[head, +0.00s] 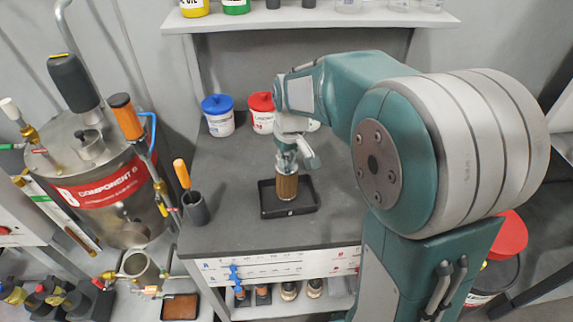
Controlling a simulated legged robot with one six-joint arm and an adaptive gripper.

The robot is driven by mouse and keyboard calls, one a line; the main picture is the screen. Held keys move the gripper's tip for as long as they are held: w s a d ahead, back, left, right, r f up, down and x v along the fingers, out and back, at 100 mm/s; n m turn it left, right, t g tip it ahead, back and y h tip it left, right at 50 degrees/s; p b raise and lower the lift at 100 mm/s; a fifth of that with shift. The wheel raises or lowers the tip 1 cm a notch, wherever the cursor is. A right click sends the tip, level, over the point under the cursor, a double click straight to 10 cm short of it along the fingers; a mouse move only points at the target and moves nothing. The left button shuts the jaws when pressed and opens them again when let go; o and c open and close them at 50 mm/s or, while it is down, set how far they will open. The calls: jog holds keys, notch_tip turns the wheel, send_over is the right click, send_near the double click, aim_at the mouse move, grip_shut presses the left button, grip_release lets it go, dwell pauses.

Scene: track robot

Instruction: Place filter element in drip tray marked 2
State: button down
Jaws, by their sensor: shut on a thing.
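The filter element (288,187) is a brown ribbed cylinder. It stands upright in the head view, within the outline of a black drip tray (268,213) on the grey bench. Whether its base touches the tray floor is hard to tell. A small pale mark shows on the tray's front rim, too small to read. My gripper (287,167) is above the tray, pointing down, and is shut on the upper part of the filter element. The gripper's fingers hide the top of the element.
Blue-lidded (218,115) and red-lidded (261,112) tubs stand at the back of the bench. A dark cup (196,209) with an orange-handled tool stands left of the tray. A steel tank (95,180) fills the left. The bench (235,165) between them is clear.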

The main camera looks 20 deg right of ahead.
aim_at(290, 170)
notch_tip(290, 170, down, 2)
jog(key=shift+f, duration=0.1)
jog(key=c, duration=0.5)
grip_release()
jog(key=shift+s, duration=0.1)
jog(key=shift+c, duration=0.2)
notch_tip(290, 170, up, 11)
jog(key=s, duration=0.1)
jog(key=s+m+t, duration=0.3)
jog(key=s+t, duration=0.1)
jog(key=s, duration=1.6)
jog(key=shift+a, duration=0.15)
